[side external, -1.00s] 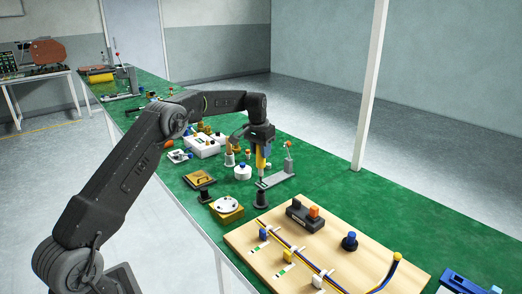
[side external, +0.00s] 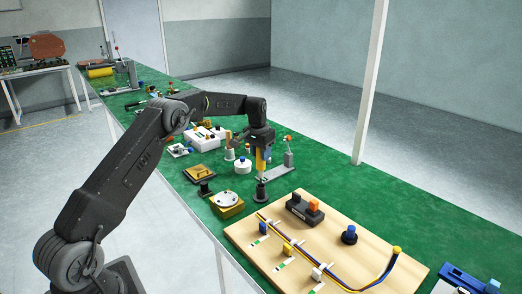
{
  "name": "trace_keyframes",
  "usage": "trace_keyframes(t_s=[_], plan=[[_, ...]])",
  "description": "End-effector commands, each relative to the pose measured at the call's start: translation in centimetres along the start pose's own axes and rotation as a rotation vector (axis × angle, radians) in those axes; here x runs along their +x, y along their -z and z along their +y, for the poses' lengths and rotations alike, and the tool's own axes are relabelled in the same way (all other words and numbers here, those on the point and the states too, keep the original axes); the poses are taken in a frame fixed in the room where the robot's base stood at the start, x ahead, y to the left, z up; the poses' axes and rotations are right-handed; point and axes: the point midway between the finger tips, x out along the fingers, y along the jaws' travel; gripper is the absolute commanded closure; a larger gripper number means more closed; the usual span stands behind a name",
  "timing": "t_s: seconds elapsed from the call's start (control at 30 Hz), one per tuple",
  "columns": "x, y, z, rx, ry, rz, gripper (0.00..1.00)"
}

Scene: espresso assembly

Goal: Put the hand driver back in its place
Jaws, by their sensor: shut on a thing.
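The hand driver (side external: 261,160) has a yellow handle with a blue part at its top and points straight down. My gripper (side external: 261,147) is shut on the upper part of its handle. A small dark round stand (side external: 260,192) is directly below the driver on the green bench. The driver's lower end meets the top of this stand in the picture. I cannot tell how far it is inside.
A grey bracket (side external: 276,175) lies just right of the driver. A white round jar (side external: 243,167) and a brass block with a white disc (side external: 228,199) are to the left. A wooden wiring board (side external: 300,250) is in front.

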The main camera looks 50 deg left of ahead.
Motion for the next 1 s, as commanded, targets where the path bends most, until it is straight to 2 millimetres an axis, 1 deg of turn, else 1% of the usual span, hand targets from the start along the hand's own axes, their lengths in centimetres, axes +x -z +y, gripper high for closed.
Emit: trace_keyframes(t_s=[1.0], plan=[[3.9,-0.5,0.0,0.000,0.000,0.000,1.00]])
